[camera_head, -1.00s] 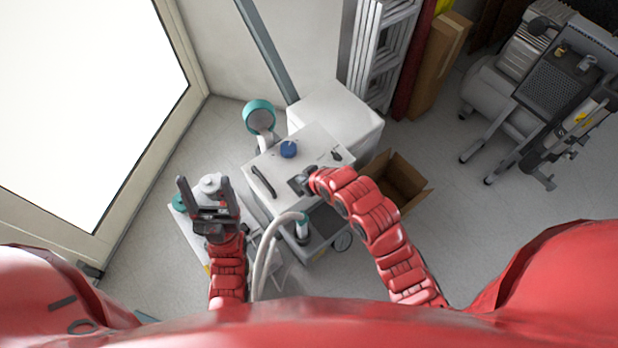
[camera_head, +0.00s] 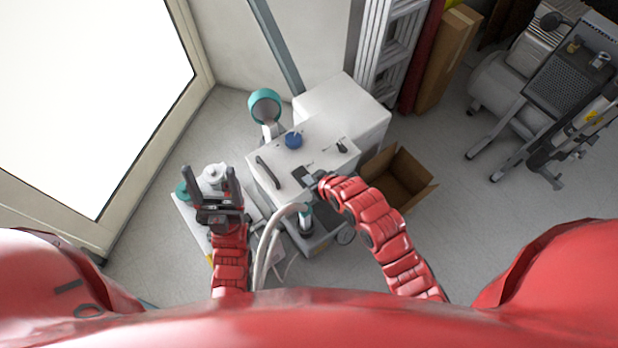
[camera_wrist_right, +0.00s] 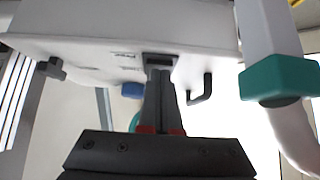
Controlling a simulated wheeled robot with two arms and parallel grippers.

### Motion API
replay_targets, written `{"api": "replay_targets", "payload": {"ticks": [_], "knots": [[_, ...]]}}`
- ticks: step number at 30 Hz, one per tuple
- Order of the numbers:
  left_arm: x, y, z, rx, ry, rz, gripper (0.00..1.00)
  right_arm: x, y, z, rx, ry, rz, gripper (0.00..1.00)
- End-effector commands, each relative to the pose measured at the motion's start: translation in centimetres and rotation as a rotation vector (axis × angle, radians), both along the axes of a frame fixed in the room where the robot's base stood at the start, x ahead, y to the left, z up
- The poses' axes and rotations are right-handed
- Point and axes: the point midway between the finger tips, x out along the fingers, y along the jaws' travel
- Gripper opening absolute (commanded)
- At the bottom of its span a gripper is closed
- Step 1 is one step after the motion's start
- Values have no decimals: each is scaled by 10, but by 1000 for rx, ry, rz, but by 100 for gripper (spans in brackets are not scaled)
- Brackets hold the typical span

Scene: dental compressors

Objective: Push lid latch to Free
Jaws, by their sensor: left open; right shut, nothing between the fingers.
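The white compressor cabinet (camera_head: 285,165) has a lid with a blue knob (camera_head: 293,140), a long black handle (camera_head: 268,172) and a small black lever (camera_head: 342,146). A dark rectangular fitting (camera_wrist_right: 160,58), apparently the latch, sits near the lid's front edge, with small labels too small to read. My right gripper (camera_head: 308,178) is shut and empty; its fingertips are at this fitting in the right wrist view (camera_wrist_right: 160,72), and contact cannot be told. The blue knob (camera_wrist_right: 132,90) and handle (camera_wrist_right: 202,88) show behind. My left gripper (camera_head: 214,185) is open and empty, left of the cabinet.
A hose with a teal collar (camera_wrist_right: 280,80) rises close beside my right gripper. A white block (camera_head: 345,115) stands behind the cabinet and an open cardboard box (camera_head: 400,180) to its right. A low white trolley (camera_head: 190,215) lies under my left gripper.

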Motion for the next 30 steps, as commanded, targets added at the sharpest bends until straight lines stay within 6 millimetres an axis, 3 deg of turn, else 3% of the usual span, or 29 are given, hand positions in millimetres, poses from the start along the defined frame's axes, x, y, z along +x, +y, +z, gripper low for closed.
{"api": "replay_targets", "payload": {"ticks": [14,25,30], "knots": [[0,0,10,0,0,0,74,0,0,16,1,0,-1,0],[0,0,10,0,0,0,74,0,0,17,0,1,-1,0],[0,0,19,0,0,0,74,2,3,34,0,1,-1,0]]}}
